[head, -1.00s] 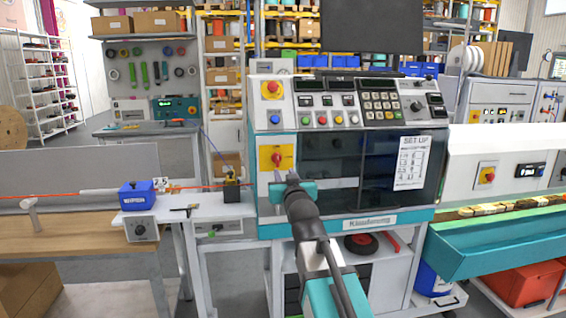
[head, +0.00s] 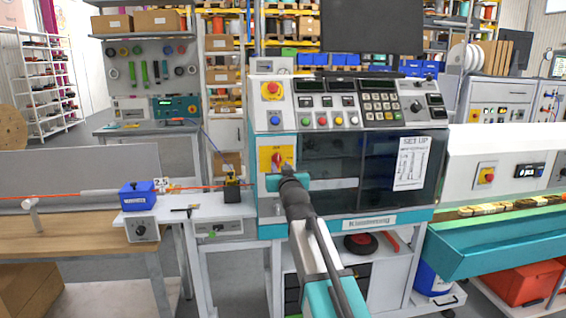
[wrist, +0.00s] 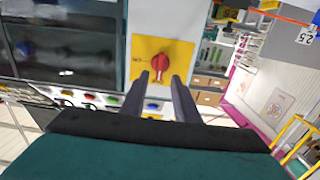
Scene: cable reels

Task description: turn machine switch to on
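The machine switch is a red rotary knob (head: 277,159) on a yellow plate at the lower left of the machine front (head: 345,222). In the wrist view the red knob (wrist: 160,63) shows on its yellow plate, just beyond my fingertips. My gripper (wrist: 160,77) is open, its two dark fingers apart and roughly in line with the knob's two sides. Nothing shows between the fingers; whether they touch the knob I cannot tell. In the head view my gripper (head: 287,171) is just below and right of the knob, partly blending with my arm.
Another red knob on yellow (head: 271,90) sits higher on the panel, above coloured push buttons (head: 322,121). A dark window (head: 345,165) is right of the switch. A side table (head: 195,209) with a blue box (head: 137,195) stands left.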

